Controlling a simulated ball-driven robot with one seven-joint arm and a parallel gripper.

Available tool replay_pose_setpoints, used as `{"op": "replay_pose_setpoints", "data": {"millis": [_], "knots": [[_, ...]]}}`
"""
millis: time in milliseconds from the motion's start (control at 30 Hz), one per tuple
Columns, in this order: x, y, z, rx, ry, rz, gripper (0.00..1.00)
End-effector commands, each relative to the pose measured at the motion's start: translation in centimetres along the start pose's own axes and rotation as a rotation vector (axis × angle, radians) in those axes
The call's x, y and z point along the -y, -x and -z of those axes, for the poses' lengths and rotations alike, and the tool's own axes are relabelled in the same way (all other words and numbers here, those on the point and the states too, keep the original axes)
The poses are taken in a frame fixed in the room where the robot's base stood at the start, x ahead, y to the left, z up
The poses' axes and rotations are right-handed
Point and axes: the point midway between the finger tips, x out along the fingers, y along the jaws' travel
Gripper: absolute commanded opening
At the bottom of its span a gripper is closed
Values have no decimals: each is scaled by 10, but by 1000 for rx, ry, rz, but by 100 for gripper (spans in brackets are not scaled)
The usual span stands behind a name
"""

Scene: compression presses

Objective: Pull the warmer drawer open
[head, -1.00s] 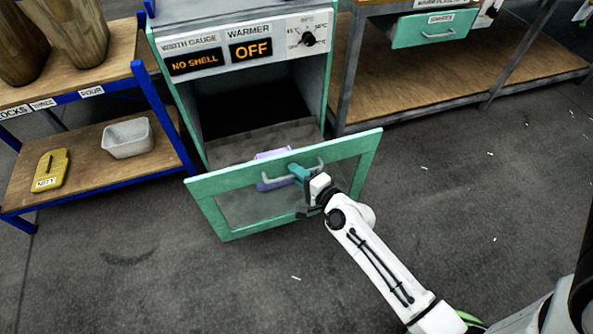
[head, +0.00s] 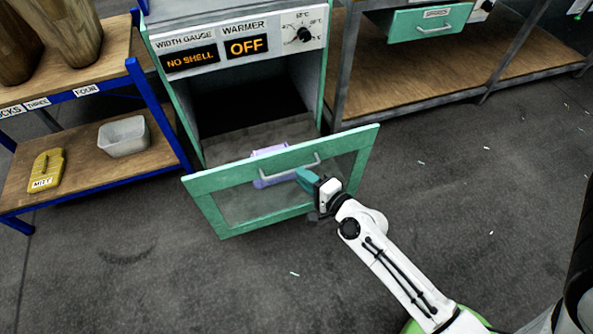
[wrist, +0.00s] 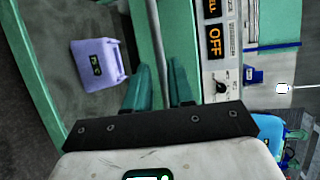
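The warmer drawer (head: 232,180) has a green-framed front with a see-through panel. It stands out from the warmer cabinet (head: 170,90), with its inside showing behind the front. Its grey bar handle (head: 284,172) runs across the top rail; the bar also shows in the wrist view (wrist: 155,35). My gripper (head: 306,180) is just in front of and below the handle's right part. In the wrist view its two teal fingers (wrist: 160,85) are apart, with the bar seen in the gap. Whether they touch the bar is unclear. A lilac container (wrist: 98,62) sits inside the drawer.
The warmer display (head: 246,46) reads OFF, with a dial (head: 303,34) beside it. A blue-framed shelf (head: 80,165) with a grey bin (head: 124,136) stands at left. A workbench (head: 400,85) with a green drawer (head: 432,22) stands at right. Floor in front is mostly clear.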

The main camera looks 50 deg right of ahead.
Motion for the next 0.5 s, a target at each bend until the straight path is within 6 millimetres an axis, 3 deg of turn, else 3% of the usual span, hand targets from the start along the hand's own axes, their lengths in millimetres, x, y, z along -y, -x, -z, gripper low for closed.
{"op": "replay_pose_setpoints", "data": {"millis": [200,500], "knots": [[-1,40,0,1,1,-3,23],[0,63,0,1,0,-1,23]]}}
